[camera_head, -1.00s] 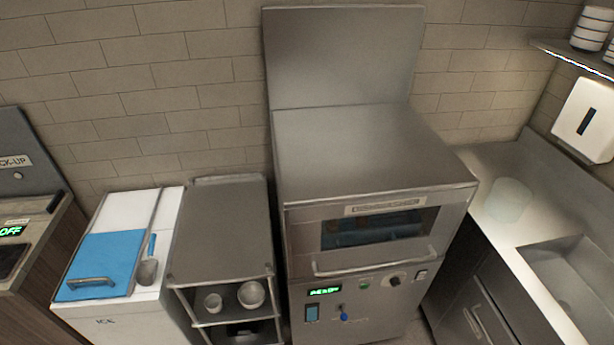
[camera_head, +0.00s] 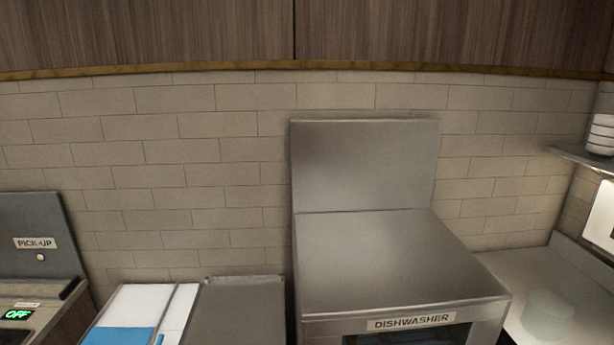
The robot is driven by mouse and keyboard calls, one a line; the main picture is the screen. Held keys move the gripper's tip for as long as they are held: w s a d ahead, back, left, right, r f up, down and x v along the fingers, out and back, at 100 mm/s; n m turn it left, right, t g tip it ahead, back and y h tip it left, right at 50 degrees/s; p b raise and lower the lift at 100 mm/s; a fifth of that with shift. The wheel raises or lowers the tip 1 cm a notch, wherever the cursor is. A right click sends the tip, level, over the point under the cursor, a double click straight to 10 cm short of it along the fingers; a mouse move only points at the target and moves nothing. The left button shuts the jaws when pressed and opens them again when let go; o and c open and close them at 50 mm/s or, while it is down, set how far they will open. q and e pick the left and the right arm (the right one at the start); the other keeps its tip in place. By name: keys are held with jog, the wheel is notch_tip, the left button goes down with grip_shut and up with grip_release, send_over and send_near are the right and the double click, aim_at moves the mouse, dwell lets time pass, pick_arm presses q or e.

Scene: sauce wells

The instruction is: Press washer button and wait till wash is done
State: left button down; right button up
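The dishwasher (camera_head: 385,255) is a grey steel box against the tiled wall, with a raised back panel (camera_head: 365,165) and a "DISHWASHER" label on its front. Only the top of its dark door window (camera_head: 415,338) shows at the bottom edge. Its lower front, with the display and buttons, is below the view. Neither of my grippers is in view.
A pick-up unit (camera_head: 40,240) with an "OFF" display is far left. A counter (camera_head: 515,275) and plates (camera_head: 601,135) are at right. Wooden cabinets (camera_head: 450,35) hang above.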

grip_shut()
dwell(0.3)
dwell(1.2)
